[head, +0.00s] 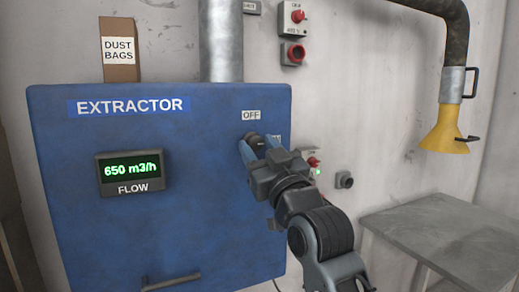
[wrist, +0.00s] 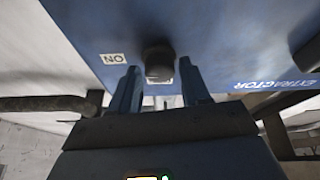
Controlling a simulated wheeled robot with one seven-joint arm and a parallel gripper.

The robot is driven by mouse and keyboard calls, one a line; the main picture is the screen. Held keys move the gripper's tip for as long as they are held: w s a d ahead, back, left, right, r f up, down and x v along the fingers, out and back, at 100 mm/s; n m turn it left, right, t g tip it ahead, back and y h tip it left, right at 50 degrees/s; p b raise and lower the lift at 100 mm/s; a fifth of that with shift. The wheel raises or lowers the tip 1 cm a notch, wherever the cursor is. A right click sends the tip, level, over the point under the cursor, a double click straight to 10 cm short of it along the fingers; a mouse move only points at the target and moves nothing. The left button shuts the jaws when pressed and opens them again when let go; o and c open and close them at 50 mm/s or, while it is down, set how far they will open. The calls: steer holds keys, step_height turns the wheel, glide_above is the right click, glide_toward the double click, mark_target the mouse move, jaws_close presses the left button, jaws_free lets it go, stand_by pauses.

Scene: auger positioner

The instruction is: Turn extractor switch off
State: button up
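The blue extractor box (head: 90,235) hangs on the wall, with an OFF label (head: 251,115) high on its right side. Its green display (head: 130,170) reads 650 m3/h. My gripper (head: 259,147) reaches the box front just below the OFF label and covers most of the switch and another label to the right. In the wrist view, the dark switch knob (wrist: 158,62) lies between the tips of my gripper (wrist: 157,75), with a gap on each side. The fingers are apart and grip nothing. An ON label (wrist: 114,59), upside down, shows left of the knob.
A dust bags box (head: 120,62) stands on top of the extractor beside a grey pipe (head: 221,40). Red switches (head: 298,16) are on the wall. A grey table (head: 450,235) and a yellow hose nozzle (head: 446,130) are at the right.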

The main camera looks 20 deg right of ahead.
steer(key=c, duration=0.7)
steer(key=shift+d+f+n+b, duration=0.1)
steer(key=shift+f+n+b, duration=0.05)
steer(key=shift+n+b, duration=0.35)
steer(key=n+y+b, duration=0.1)
steer(key=n+b, duration=0.1)
steer(key=shift+d+f+n+y, duration=0.1)
steer(key=shift+n+y, duration=0.2)
steer(key=n+g+y+b, duration=0.1)
steer(key=n+y+b, duration=0.1)
steer(key=n+b, duration=0.2)
steer(key=shift+d+n+b, duration=0.1)
steer(key=shift+n+b, duration=0.25)
steer(key=shift+n, duration=0.15)
steer(key=n+g+b, duration=0.1)
steer(key=n, duration=0.1)
steer(key=n+g+y+b, duration=0.1)
steer(key=n+b, duration=0.1)
steer(key=n, duration=0.1)
steer(key=n+y+b, duration=0.1)
steer(key=n+b, duration=0.1)
steer(key=shift+d+r+n+g, duration=0.1)
steer(key=shift+r+n+g, duration=0.2)
steer(key=shift+n+g, duration=0.1)
steer(key=n, duration=0.2)
steer(key=n+g+b, duration=0.2)
steer(key=n, duration=0.1)
steer(key=shift+r+n, duration=0.25)
steer(key=shift+n, duration=0.05)
